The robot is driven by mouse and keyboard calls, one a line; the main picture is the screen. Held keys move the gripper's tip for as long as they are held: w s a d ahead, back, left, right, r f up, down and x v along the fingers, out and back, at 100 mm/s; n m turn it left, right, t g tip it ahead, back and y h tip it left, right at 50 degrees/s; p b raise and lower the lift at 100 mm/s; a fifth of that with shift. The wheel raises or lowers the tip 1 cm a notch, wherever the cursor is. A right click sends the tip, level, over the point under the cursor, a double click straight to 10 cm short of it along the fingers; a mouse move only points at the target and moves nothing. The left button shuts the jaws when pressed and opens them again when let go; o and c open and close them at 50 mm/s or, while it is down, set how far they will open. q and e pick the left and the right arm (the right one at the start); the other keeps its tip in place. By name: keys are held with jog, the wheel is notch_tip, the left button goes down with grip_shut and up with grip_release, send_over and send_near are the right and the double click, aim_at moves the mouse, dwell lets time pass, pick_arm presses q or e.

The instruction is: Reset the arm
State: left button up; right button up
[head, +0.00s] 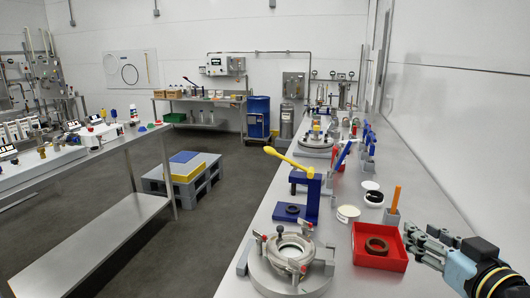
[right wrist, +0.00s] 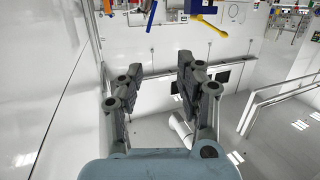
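My right gripper (head: 422,243) shows at the lower right of the head view, above the near right edge of the steel bench, to the right of a red tray. In the right wrist view its two fingers (right wrist: 155,90) stand apart with nothing between them. My left gripper is in neither view.
The right bench (head: 240,243) carries a round clamped fixture (head: 290,260), a blue press (head: 313,195) with a yellow lever, and a red tray (head: 398,262) holding a dark ring (head: 377,246). A wall runs along its right side. Open floor (head: 165,250) lies between the benches.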

jog(key=s+a+f+g, duration=0.2)
jog(key=s+f+g, duration=0.1)
jog(key=s, duration=0.2)
jog(key=s+a+f+g, duration=0.2)
jog(key=s+g, duration=0.1)
jog(key=s, duration=0.2)
jog(key=s+d+g+h, duration=0.25)
jog(key=s+g, duration=0.45)
jog(key=s, duration=1.1)
notch_tip(320, 180, down, 39)
jog(key=s+d+g+b, duration=0.1)
jog(key=s+d+b, duration=0.15)
jog(key=b, duration=0.75)
pick_arm(q)
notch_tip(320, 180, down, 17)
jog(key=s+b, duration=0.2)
jog(key=b, duration=0.4)
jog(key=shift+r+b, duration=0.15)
jog(key=shift+b, duration=0.15)
pick_arm(e)
jog(key=s+f+m+g, duration=0.1)
jog(key=s+f, duration=1.6)
jog(key=f, duration=0.3)
jog(key=shift+s+d+f, duration=0.25)
jog(key=shift+s+f, duration=0.05)
jog(key=shift+s, duration=0.1)
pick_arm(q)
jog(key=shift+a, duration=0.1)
